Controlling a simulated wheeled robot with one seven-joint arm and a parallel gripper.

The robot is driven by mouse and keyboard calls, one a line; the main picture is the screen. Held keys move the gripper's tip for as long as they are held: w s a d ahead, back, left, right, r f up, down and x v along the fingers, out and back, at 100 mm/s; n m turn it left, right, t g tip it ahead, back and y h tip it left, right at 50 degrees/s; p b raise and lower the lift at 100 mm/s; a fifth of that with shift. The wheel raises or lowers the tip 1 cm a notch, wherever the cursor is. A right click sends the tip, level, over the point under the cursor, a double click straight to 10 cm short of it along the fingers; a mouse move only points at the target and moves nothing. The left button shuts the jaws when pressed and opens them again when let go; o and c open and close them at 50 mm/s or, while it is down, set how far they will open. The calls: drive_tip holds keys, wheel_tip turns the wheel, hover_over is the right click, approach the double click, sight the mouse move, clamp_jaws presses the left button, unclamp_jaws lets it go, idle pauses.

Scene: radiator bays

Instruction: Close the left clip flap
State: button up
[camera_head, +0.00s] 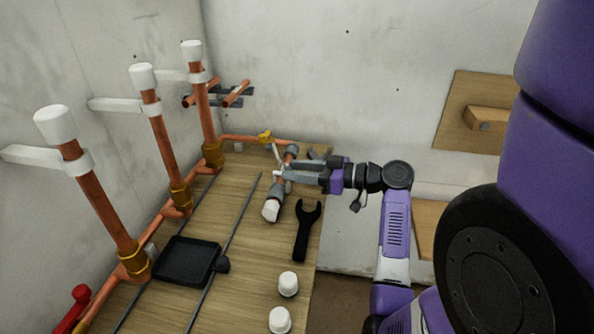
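My gripper (286,170) reaches in from the right over the wooden board. Its two grey fingers look apart, with their tips beside a short copper pipe piece (280,184) that has a white end. Grey clips sit on this pipe, one at its upper end (291,151) and one lower down (276,197). A thin white part (277,154) stands up left of the fingertips; it may be a clip flap, raised. Whether the fingertips touch it is too small to tell. The fingers partly hide the middle of the pipe.
A black wrench (305,232), white caps (288,284) and a black tray (187,260) lie on the board (245,270). Upright copper pipes with white caps (105,208) line the left wall. A wooden block (487,118) is on the back wall.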

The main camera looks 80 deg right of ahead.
drive_tip(key=shift+s, duration=0.1)
drive_tip(key=s, duration=0.5)
drive_tip(key=s+r, duration=0.1)
drive_tip(key=s, duration=0.1)
drive_tip(key=shift+s+a, duration=0.3)
idle(0.4)
